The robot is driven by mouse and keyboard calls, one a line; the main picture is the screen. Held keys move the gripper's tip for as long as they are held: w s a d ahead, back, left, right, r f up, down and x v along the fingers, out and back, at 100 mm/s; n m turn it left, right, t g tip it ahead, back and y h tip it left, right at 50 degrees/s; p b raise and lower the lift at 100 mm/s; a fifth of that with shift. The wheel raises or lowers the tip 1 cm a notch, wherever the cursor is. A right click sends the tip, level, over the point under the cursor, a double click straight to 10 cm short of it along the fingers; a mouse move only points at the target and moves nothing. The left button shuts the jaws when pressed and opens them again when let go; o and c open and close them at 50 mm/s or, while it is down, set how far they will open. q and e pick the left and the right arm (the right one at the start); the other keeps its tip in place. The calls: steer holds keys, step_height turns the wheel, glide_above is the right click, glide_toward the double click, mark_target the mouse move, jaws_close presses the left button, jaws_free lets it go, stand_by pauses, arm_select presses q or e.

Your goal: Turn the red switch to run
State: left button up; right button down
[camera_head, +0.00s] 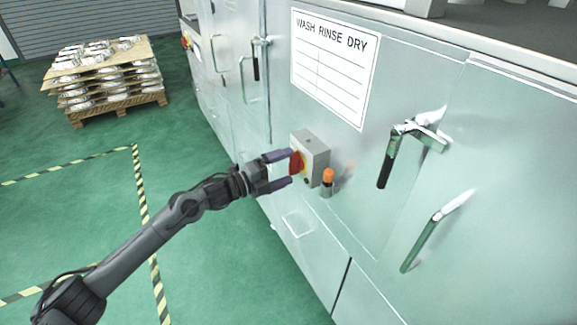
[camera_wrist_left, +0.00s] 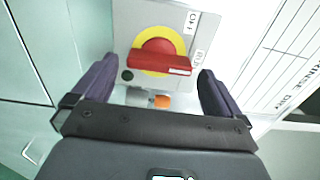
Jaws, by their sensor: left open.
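The red switch (camera_head: 295,163) has a yellow ring behind it and sits on the face of a grey box on the machine's front. In the left wrist view the red switch (camera_wrist_left: 160,57) shows a bar-shaped handle with a white mark near its right end. Labels stand beside the ring, only partly legible. My left gripper (camera_head: 284,169) is open, with its purple fingers on either side of the switch. In the left wrist view the left gripper's (camera_wrist_left: 152,85) fingers flank the handle, with a gap to each end. My right gripper is not in view.
An orange-topped part (camera_head: 328,176) sticks out just beside the box. Door handles (camera_head: 388,160) project from the machine (camera_head: 440,90) to the right. A pallet of castings (camera_head: 108,80) stands far left. The green floor between is clear.

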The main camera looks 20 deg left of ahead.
arm_select(q)
steer(key=p+v, duration=0.1)
steer(key=v, duration=0.8)
steer(key=shift+d, duration=0.1)
